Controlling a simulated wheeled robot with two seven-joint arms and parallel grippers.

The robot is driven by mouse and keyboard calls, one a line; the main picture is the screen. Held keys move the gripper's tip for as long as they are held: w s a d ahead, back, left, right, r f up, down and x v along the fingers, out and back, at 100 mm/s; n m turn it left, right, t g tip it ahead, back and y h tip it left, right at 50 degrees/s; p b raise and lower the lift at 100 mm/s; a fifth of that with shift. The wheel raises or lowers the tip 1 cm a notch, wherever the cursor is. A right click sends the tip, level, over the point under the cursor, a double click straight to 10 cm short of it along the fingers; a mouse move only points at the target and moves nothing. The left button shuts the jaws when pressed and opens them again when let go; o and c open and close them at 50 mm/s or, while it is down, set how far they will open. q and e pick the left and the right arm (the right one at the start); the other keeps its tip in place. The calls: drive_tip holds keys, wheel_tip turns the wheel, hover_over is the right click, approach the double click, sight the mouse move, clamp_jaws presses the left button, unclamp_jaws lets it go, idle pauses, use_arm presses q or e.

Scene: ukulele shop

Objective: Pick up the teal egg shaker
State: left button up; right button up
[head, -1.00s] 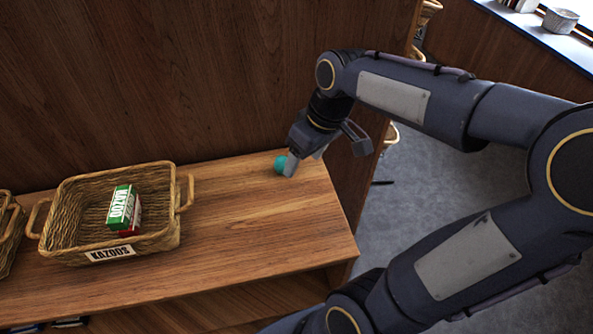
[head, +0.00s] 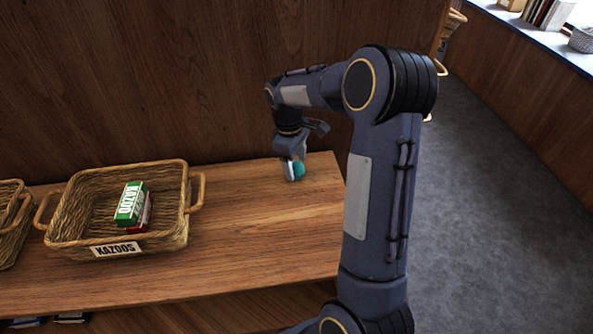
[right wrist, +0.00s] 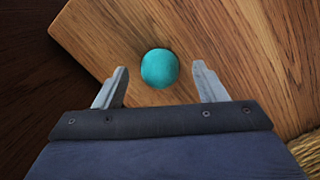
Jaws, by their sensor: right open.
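The teal egg shaker (head: 299,170) sits on the wooden shelf top (head: 250,215) near its back right part. My right gripper (head: 293,172) is just above the shelf top at the shaker, partly in front of it in the head view. In the right wrist view the shaker (right wrist: 160,68) lies ahead of the open fingers (right wrist: 160,82), roughly centred between them, with space on both sides. The fingers appear not to touch it. My left gripper is not in view.
A wicker basket (head: 172,228) labelled KAZOOS, holding a green box (head: 131,203) and a red box, stands on the shelf to the left. Another basket (head: 8,225) is at the far left. A wooden panel (head: 200,80) rises behind. The shelf between basket and shaker is clear.

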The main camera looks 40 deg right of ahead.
drive_tip(key=shift+s+d+f, duration=0.1)
drive_tip(key=shift+s+f, duration=0.05)
drive_tip(key=shift+f, duration=1.1)
drive_tip(key=c, duration=1.1)
drive_tip(key=shift+o, duration=0.2)
drive_tip(key=shift+r, duration=0.1)
